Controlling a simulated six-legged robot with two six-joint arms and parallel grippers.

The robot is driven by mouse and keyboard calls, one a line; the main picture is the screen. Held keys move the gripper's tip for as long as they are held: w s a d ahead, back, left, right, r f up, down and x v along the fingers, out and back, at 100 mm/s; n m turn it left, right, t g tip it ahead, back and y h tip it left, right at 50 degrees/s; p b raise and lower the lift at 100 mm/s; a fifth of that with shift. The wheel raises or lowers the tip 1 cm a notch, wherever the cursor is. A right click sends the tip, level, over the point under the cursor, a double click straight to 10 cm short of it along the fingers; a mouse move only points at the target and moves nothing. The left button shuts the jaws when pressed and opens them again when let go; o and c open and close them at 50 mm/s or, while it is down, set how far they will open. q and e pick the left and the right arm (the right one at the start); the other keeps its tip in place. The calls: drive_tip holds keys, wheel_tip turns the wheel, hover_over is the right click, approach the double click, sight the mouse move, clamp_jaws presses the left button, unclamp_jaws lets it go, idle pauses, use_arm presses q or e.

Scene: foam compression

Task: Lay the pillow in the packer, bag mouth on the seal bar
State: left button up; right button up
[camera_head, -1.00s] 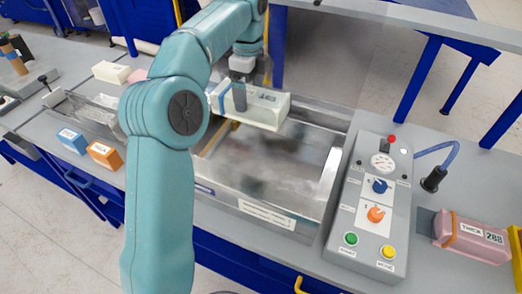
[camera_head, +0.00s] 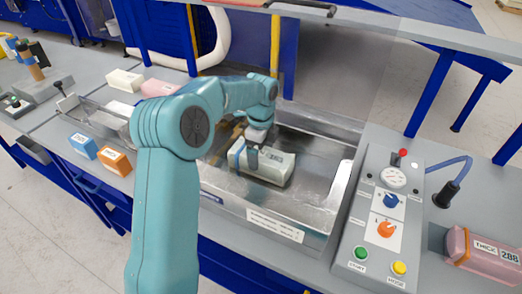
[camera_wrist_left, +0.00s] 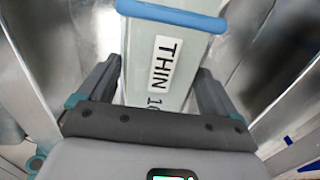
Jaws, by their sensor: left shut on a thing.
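A pale pillow (camera_head: 270,167) with a blue band is inside the steel tray of the packer (camera_head: 320,217), toward its left side. My left gripper (camera_head: 252,150) is shut on the pillow from above. In the left wrist view the pillow (camera_wrist_left: 145,80) lies between my two fingers (camera_wrist_left: 155,95), with a label reading THIN and a blue strip (camera_wrist_left: 175,14) at its far end. I cannot tell whether the pillow rests on the tray floor. A pale bar (camera_head: 340,188) runs along the tray's right side. My right gripper is out of view.
A control panel (camera_head: 378,215) with a gauge and coloured buttons stands right of the tray. A pink pillow labelled THICK (camera_head: 485,255) lies at the far right. Blue (camera_head: 84,146) and orange (camera_head: 115,160) blocks sit at the left. The tray's right part is clear.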

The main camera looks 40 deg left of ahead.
sight(262, 161)
use_arm(q)
drive_tip(key=shift+s+r, duration=0.15)
drive_tip(key=shift+s, duration=0.05)
drive_tip(key=shift+w, duration=0.1)
drive_tip(key=o, duration=0.7)
drive_tip(key=shift+w+f, duration=0.3)
drive_tip(key=shift+f, duration=0.05)
drive_tip(key=shift+c, duration=0.2)
drive_tip(key=shift+w+a+f, duration=0.1)
drive_tip(key=shift+w, duration=0.05)
drive_tip(key=shift+s+r, duration=0.3)
drive_tip(key=shift+s, duration=0.05)
drive_tip(key=shift+r, duration=0.35)
drive_tip(key=shift+w+r, duration=0.2)
drive_tip(key=shift+r, duration=5.4)
